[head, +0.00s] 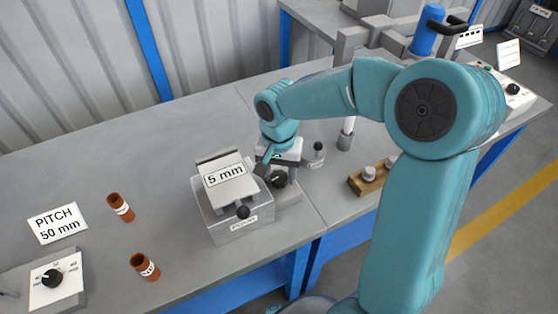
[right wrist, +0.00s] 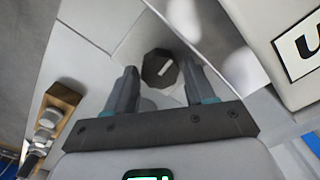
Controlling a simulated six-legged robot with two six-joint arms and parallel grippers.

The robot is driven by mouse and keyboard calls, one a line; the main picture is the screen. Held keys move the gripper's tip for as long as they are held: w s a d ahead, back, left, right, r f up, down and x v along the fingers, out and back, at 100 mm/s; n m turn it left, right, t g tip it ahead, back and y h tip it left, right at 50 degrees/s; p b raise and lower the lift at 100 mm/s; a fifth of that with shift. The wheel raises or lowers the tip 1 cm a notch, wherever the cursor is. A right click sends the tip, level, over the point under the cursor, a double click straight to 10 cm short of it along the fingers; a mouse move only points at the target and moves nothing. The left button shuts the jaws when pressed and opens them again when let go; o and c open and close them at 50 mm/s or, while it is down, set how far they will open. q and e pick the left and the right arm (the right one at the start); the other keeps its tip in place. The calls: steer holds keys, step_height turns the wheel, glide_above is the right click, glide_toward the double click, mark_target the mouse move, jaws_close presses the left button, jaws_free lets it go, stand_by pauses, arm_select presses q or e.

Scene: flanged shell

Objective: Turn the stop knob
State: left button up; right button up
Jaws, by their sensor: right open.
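A black faceted knob (head: 278,180) with a pale mark on its face sits on a grey block just right of the "5 mm" box. No word naming it as the stop knob is readable. In the right wrist view the same knob (right wrist: 159,68) lies between my two finger tips, with a gap to each finger. My right gripper (head: 272,160) is open at the knob and partly hidden by its own wrist; it also shows in the right wrist view (right wrist: 160,82). My left gripper is not in view.
The box with the "5 mm" plate (head: 225,177) stands close left of the gripper. A small black-topped post (head: 317,152) and a wooden rack (head: 366,182) are to the right. Brown tubes (head: 121,207) and a dial panel (head: 54,281) are at left, with bare bench between.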

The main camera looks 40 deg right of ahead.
mark_target(279, 176)
step_height(279, 176, up, 16)
steer(key=p, duration=0.2)
steer(key=shift+p, duration=0.35)
steer(key=shift+r, duration=0.1)
